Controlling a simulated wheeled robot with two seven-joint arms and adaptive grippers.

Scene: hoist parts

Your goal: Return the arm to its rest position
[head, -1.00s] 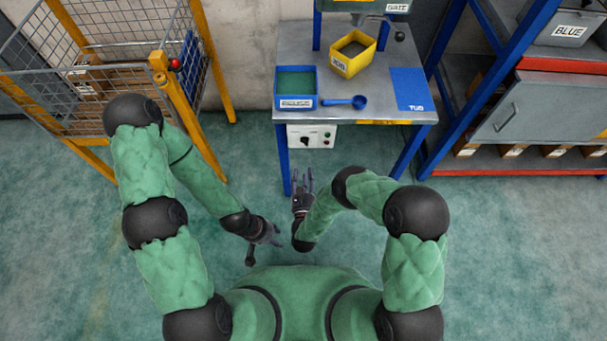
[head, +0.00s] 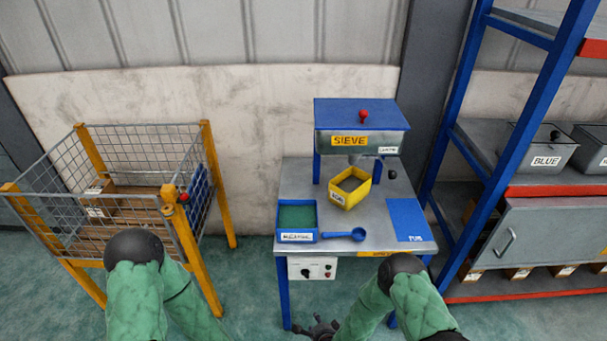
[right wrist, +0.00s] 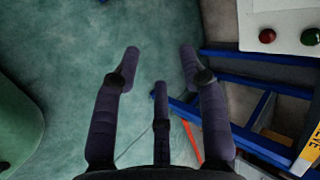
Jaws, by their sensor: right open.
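My right gripper (head: 318,328) shows at the bottom edge of the head view, in front of and below the steel table (head: 300,180). In the right wrist view its fingers (right wrist: 160,68) are spread open with nothing between them, over the green floor. My right arm is bent at the lower right of the head view. My left arm shows only in part at the lower left, and its gripper is out of the frame.
A wire cage (head: 52,200) stands left. A blue-framed shelf (head: 515,115) stands right.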

